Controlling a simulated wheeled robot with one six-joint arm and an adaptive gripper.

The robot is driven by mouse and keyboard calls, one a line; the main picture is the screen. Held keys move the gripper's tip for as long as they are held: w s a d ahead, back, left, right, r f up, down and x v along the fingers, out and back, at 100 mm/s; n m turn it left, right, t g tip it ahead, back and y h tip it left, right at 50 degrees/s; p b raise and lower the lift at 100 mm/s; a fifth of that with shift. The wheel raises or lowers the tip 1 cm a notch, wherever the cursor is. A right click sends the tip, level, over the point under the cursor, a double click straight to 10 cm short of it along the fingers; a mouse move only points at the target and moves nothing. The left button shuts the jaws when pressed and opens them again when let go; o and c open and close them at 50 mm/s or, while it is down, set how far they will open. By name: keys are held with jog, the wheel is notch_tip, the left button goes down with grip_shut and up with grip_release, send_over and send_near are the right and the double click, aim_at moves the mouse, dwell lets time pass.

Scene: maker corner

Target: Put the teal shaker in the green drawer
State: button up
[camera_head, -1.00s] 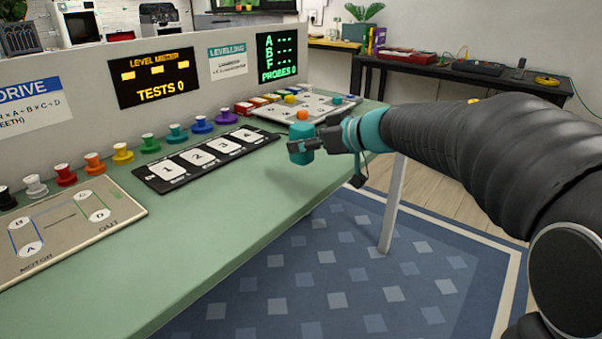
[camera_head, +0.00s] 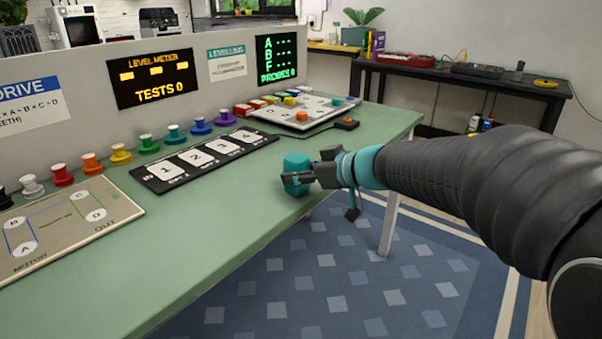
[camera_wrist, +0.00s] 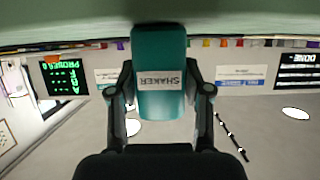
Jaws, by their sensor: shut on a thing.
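The teal shaker (camera_head: 296,174) is held in my gripper (camera_head: 312,178) at the front edge of the green table, in the head view. In the wrist view the shaker (camera_wrist: 160,88) sits between the two fingers of my gripper (camera_wrist: 160,95), which are shut on its sides. Its label reads SHAKER and appears upside down there. In the head view I cannot tell whether the shaker touches the tabletop or is just above it. No green drawer shows in either view.
The green table (camera_head: 215,215) carries a black numbered strip (camera_head: 205,158), a row of coloured spools (camera_head: 120,154), a motor board (camera_head: 65,228) and a board with coloured pieces (camera_head: 300,112). A dark bench (camera_head: 455,76) stands behind. Patterned rug (camera_head: 335,280) covers the floor in front.

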jog(key=o, duration=1.2)
jog(key=shift+f, duration=0.1)
